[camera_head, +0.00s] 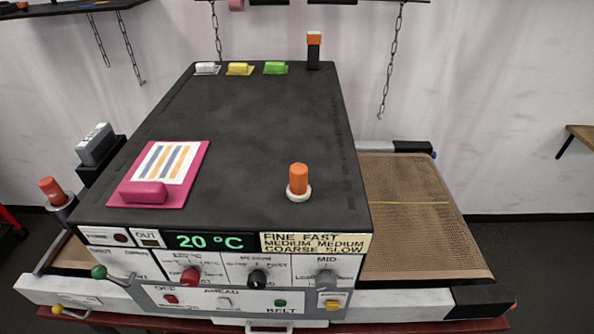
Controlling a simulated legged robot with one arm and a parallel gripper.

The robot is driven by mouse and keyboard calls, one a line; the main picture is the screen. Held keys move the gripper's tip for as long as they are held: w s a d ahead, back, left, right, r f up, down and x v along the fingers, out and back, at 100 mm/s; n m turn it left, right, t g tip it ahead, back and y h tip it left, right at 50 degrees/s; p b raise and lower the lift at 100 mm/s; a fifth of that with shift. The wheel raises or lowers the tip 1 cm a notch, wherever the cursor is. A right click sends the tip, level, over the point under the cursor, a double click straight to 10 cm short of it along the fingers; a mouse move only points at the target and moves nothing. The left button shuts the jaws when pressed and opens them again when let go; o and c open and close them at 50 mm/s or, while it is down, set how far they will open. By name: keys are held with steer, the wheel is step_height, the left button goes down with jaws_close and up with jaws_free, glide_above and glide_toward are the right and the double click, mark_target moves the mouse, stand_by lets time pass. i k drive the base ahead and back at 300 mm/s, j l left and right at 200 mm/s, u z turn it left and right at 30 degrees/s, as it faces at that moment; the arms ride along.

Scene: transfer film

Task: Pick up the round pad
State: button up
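A small orange cylinder (298,175) stands upright on a pale round base (299,193), near the front right of the dark machine top. This round-based piece looks most like the round pad. My gripper is not in view, and nothing is seen touching the piece.
The machine's dark top (250,130) is mostly clear around the piece. A pink board (195,175) with a striped sheet (165,163) and a pink block (143,193) lies to the left. Grey (207,69), yellow (239,69) and green (275,68) blocks sit at the back. A brown belt (415,225) extends right.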

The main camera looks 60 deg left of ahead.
mark_target(298, 191)
steer(key=u, duration=1.7)
